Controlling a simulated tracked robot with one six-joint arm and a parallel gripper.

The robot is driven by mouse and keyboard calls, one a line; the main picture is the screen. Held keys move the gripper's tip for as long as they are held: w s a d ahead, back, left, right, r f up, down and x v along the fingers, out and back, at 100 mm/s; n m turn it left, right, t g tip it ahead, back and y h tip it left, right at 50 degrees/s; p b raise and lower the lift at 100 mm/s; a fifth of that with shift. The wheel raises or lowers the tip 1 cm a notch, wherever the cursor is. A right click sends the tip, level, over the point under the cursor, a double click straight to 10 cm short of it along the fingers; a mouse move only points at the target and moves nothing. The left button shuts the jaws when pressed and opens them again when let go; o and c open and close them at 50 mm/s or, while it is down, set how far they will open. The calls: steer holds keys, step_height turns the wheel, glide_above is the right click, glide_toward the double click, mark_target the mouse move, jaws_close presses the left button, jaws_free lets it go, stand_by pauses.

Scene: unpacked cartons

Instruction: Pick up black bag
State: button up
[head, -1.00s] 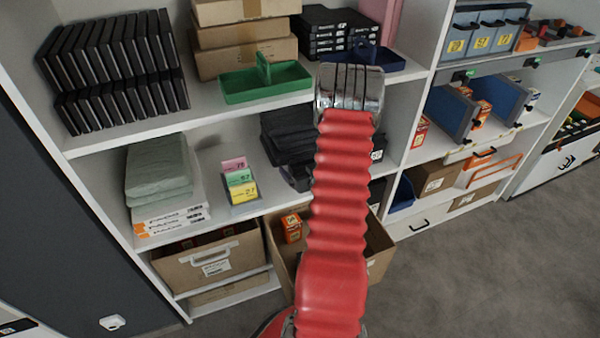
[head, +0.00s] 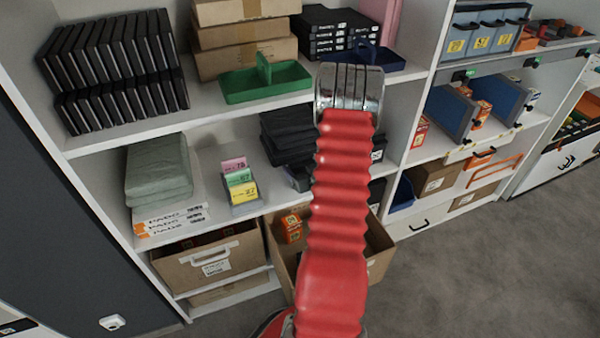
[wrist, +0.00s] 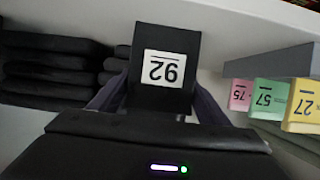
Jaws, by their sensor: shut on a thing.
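In the wrist view, my gripper (wrist: 158,98) is shut on a black bag (wrist: 167,38) with a white label reading 92, which appears upside down. Its two dark fingers lie on either side of the bag. More black bags (wrist: 55,72) are stacked to the left in that view. In the head view, a stack of black bags (head: 287,128) sits on the middle shelf, left of my red arm. My arm hides the gripper and most of the held bag there.
Numbered pink, green and yellow cards (head: 240,180) stand left of the bags. A green tray (head: 265,82) and cartons (head: 245,55) are on the shelf above. An open carton (head: 378,262) sits below. Grey floor is clear at the right.

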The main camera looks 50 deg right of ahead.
mark_target(302, 156)
steer(key=shift+r, duration=0.15)
steer(key=shift+c, duration=0.4)
step_height(302, 156, up, 10)
steer(key=shift+f, duration=0.1)
stand_by(0.3)
steer(key=shift+s, duration=0.2)
stand_by(0.7)
